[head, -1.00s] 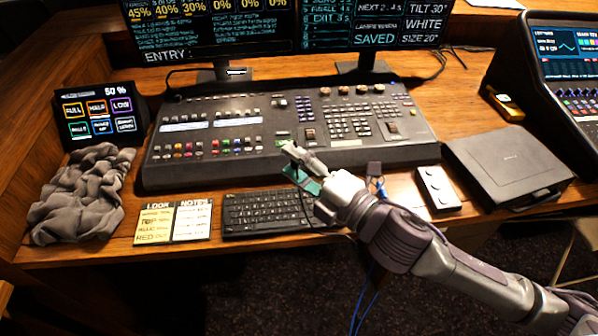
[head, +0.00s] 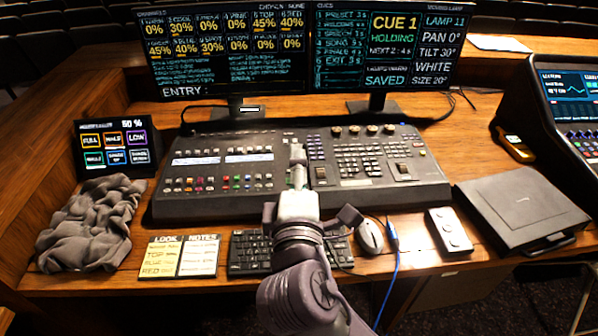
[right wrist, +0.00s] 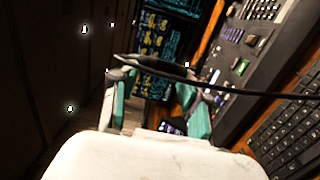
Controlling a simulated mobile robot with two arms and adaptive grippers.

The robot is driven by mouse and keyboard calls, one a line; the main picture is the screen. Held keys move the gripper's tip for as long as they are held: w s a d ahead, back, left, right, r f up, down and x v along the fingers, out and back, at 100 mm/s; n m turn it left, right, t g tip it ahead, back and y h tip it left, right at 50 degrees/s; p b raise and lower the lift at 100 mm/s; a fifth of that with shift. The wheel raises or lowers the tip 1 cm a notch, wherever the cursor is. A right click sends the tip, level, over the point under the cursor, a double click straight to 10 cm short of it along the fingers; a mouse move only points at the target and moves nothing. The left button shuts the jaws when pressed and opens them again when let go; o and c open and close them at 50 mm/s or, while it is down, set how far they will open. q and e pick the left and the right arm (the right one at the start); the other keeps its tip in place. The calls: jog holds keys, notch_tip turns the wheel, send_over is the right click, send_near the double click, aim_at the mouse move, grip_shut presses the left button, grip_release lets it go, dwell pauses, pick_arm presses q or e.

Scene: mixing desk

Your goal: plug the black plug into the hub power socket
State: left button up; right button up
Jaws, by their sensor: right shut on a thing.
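My right gripper (head: 297,158) is over the front middle of the mixing desk in the head view, its fingers pointing away from me. In the right wrist view its teal fingers (right wrist: 160,97) are shut on the black plug (right wrist: 150,66), which lies across the fingertips. A black cable (right wrist: 245,91) runs from the plug to the right. The plug is not clear in the head view. A white box with round marks (head: 450,230) lies at the front right of the desk; I cannot tell whether it is the hub. No power socket is distinct. My left gripper is out of view.
The mixing console (head: 225,165) fills the middle, with a keyboard (head: 248,252) and mouse (head: 370,236) in front. A blue cable (head: 392,240) hangs over the front edge. A dark flat case (head: 520,210) lies right, a grey cloth (head: 90,225) left. Two monitors (head: 225,50) stand behind.

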jog(key=s+d+f+n+g+y, duration=0.1)
jog(key=d+f+n+g+y, duration=0.1)
jog(key=f+n+g+y, duration=0.3)
jog(key=s+d+f+n+g+y, duration=0.2)
jog(key=f+n+g+y, duration=0.3)
jog(key=n+g+y, duration=0.7)
jog(key=shift+d+y, duration=0.5)
jog(key=shift+y, duration=0.1)
